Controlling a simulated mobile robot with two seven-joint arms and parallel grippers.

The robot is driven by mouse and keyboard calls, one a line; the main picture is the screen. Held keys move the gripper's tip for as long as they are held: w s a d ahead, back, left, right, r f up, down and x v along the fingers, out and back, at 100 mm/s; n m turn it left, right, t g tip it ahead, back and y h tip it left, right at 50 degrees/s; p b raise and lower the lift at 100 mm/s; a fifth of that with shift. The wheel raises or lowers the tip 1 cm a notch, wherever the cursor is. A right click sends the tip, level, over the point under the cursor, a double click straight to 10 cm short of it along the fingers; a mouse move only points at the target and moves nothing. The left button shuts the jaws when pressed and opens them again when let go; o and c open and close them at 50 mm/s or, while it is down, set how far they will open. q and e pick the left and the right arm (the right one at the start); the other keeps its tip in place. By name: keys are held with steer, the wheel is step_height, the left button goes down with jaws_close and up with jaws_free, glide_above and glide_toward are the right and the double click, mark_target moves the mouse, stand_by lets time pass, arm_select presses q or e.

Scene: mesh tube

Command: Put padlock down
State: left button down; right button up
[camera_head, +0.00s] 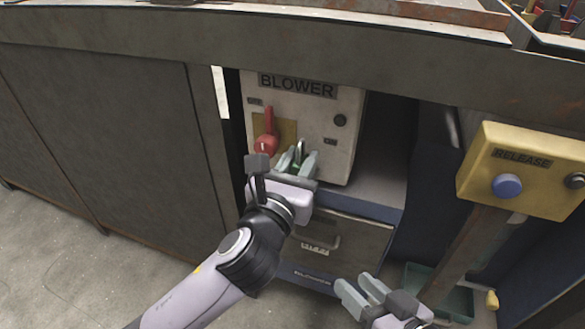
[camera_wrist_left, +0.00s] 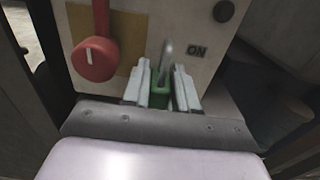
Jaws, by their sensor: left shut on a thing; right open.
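My left gripper (camera_head: 296,162) is in front of the beige blower box (camera_head: 342,104). In the left wrist view its fingers (camera_wrist_left: 161,88) are shut on a green padlock (camera_wrist_left: 160,98) with a grey metal shackle (camera_wrist_left: 166,58) pointing up. The padlock's lower part is hidden by the gripper. In the head view the padlock shows only as a small green bit (camera_head: 297,166) between the fingers. My right gripper (camera_head: 362,288) is open and empty at the lower right.
The box carries a red lever switch (camera_head: 267,135) and a dark knob (camera_head: 340,120). A grey-topped drawer cabinet (camera_head: 375,188) stands below it. A yellow release box (camera_head: 520,172) with a blue button is at right. A green tray (camera_head: 455,300) lies low at right.

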arm_select(q)
steer(key=shift+w+f, duration=0.2)
arm_select(e)
steer(key=shift+w+a, duration=0.5)
steer(key=shift+w, duration=0.1)
arm_select(q)
steer(key=shift+f, duration=0.15)
steer(key=c, duration=0.9)
jaws_free()
steer(key=shift+r, duration=0.2)
